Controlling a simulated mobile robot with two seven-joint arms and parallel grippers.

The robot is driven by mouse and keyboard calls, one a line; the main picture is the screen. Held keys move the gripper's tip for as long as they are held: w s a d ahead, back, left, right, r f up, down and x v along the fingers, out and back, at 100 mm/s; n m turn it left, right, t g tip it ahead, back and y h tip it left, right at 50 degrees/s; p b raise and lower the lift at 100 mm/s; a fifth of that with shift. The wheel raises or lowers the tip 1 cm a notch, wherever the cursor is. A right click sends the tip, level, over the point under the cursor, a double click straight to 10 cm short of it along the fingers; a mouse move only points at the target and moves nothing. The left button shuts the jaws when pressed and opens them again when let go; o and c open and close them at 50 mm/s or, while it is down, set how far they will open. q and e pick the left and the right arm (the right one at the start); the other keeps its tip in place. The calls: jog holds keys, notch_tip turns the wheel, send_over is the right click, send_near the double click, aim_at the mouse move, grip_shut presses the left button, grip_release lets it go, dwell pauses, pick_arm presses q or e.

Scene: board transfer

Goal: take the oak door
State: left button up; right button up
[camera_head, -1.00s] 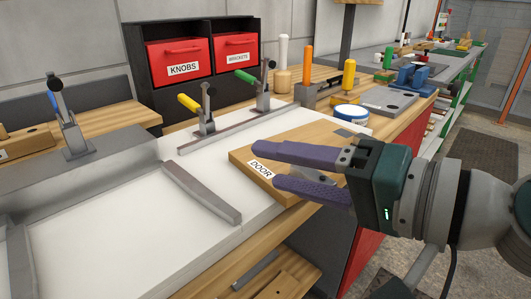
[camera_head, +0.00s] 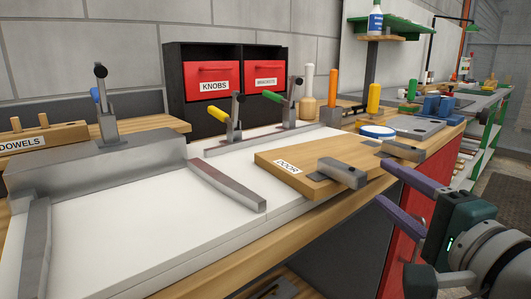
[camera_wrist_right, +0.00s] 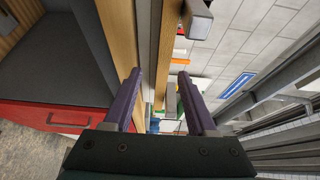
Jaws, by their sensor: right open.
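The oak door (camera_head: 298,155) is a flat tan wooden board labelled DOOR. It lies on the white work surface (camera_head: 130,230), at its right end near the front edge. Two grey metal blocks, one nearer (camera_head: 342,173) and one farther (camera_head: 403,150), sit along its right side. My right gripper (camera_head: 384,183) is open and empty, to the right of the door and apart from it. In the right wrist view its purple fingers (camera_wrist_right: 158,78) stand apart, with wooden edges ahead; I cannot tell which one is the door's. My left gripper is not in view.
Toggle clamps with yellow (camera_head: 219,103) and green (camera_head: 273,96) handles stand behind the door. A metal bar (camera_head: 228,184) lies to its left. Red KNOBS (camera_head: 213,82) and BRACKETS bins are at the back. A blue-rimmed round container (camera_head: 377,131) stands beyond the door.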

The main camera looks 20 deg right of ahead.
aim_at(375, 171)
jog(key=w, duration=0.5)
jog(key=shift+d+r+p, duration=0.25)
jog(key=shift+d+p, duration=0.05)
jog(key=shift+d, duration=0.05)
grip_shut()
jog(key=shift+r, duration=0.1)
dwell(0.3)
